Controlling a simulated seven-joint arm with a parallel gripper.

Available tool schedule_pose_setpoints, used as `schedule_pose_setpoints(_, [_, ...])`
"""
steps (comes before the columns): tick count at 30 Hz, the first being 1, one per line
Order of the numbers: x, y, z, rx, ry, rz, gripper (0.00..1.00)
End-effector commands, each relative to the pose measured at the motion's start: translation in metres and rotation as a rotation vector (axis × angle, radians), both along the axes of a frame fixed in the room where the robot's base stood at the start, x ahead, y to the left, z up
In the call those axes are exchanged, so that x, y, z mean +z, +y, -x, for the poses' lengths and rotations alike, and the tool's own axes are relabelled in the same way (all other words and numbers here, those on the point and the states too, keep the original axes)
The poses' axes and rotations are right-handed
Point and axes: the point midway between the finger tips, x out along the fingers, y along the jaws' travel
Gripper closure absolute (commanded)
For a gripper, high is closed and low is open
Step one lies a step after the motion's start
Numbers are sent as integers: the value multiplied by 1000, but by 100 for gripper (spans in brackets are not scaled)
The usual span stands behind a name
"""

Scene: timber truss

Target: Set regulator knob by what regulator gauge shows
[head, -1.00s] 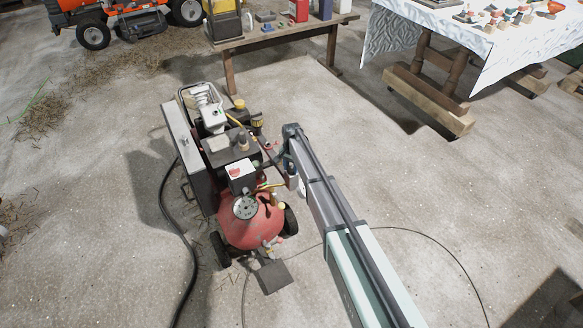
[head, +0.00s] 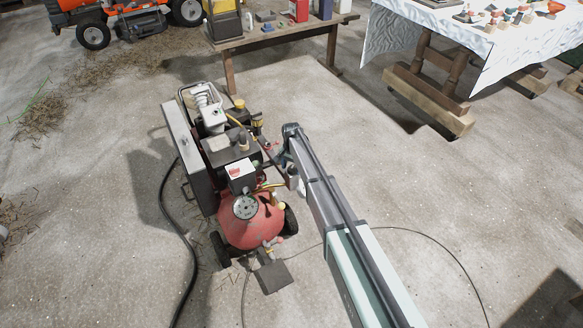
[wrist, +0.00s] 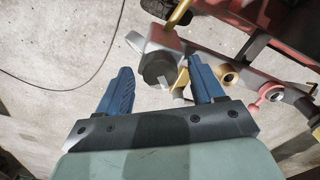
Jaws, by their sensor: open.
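The red compressor (head: 240,228) stands on the floor in the head view, with a round gauge dial (head: 245,207) on top of its tank. The dial's reading is too small to tell, and I cannot tell whether it is the regulator gauge. In the wrist view, a dark round knob (wrist: 153,70) with a pale mark on its face sits on a grey fitting, apparently the regulator knob. My gripper (wrist: 160,66) is open, with its blue fingers on either side of the knob. I see a gap on the left; contact on the right is unclear. In the head view my arm hides the knob.
A brass-yellow lever (wrist: 182,82) is close to the right finger. A pipe with brass and red fittings (wrist: 265,98) runs to the right of the gripper. A black hose (head: 182,235) lies left of the compressor. A wooden bench (head: 275,35) stands behind; the floor around is mostly clear.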

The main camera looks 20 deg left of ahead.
Motion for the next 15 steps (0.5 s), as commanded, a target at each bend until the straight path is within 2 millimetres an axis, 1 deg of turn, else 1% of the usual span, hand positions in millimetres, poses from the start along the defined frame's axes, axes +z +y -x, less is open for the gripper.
schedule_pose_setpoints(5, [20,0,0,0,-2,-1,33])
schedule_pose_setpoints(15, [86,0,0,0,-2,-1,33])
